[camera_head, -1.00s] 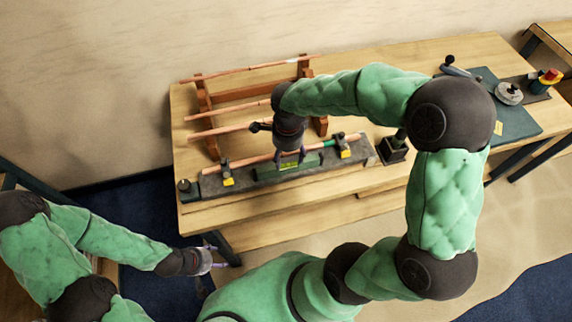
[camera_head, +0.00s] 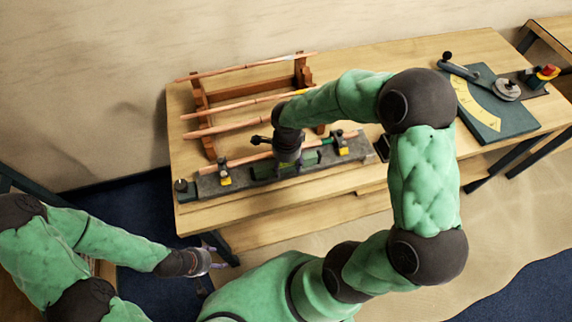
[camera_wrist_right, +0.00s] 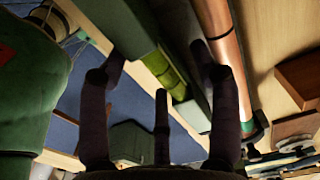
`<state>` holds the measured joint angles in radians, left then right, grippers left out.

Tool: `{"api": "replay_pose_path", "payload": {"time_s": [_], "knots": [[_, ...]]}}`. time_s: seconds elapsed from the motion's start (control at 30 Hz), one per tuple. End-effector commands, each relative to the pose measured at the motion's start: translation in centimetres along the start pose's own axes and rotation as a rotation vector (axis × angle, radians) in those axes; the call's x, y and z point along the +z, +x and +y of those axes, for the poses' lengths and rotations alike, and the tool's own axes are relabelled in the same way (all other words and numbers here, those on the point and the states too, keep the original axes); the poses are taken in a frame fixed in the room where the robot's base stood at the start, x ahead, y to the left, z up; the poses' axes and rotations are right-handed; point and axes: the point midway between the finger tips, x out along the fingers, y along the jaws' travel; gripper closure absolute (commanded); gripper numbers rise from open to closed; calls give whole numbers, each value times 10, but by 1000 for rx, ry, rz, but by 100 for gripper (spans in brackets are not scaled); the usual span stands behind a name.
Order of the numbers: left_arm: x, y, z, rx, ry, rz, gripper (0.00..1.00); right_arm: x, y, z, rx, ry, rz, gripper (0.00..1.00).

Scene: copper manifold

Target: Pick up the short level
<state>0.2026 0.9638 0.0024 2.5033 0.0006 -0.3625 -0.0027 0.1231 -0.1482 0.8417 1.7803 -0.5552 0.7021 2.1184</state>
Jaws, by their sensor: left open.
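The short level is a green bar (camera_head: 264,170) lying along the grey fixture, in front of a copper pipe (camera_head: 248,158). My right gripper (camera_head: 290,163) is over its middle, pointing down and hiding part of it. In the right wrist view the level's yellow-green vial (camera_wrist_right: 172,72) shows between my right gripper's spread fingers (camera_wrist_right: 160,62). The gripper looks open, and I cannot tell whether a finger touches the level. My left gripper (camera_head: 206,262) is open and empty, low at the left, away from the table.
The grey fixture (camera_head: 208,187) has clamps with yellow parts (camera_head: 224,172). A wooden rack (camera_head: 202,100) with several copper pipes stands behind it. A bending tool on a dark green plate (camera_head: 510,118) is at the right. The table front (camera_head: 240,208) is clear.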

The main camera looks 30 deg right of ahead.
Motion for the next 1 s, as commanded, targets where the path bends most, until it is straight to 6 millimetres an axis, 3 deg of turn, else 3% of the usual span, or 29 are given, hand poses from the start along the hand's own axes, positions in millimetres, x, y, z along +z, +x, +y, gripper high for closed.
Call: {"api": "replay_pose_path", "payload": {"time_s": [0.03, 0.2, 0.67, 0.87, 1.0], "knots": [[0, 0, 0, 0, 0, 0, 36, 0, 0, 0, 0, 0, 0, 51], [0, 0, 0, 0, 0, 0, 36, 0, 0, 0, 0, 0, 0, 99], [0, -1, 0, 0, 0, 0, 36, 0, -7, -1, -3, 0, -1, 100], [0, -4, 1, 0, 0, 0, 36, 0, -30, -2, -6, 0, -1, 100], [0, -7, 2, 0, 0, 0, 36, 6, -54, 15, -7, -2, -1, 100]]}}
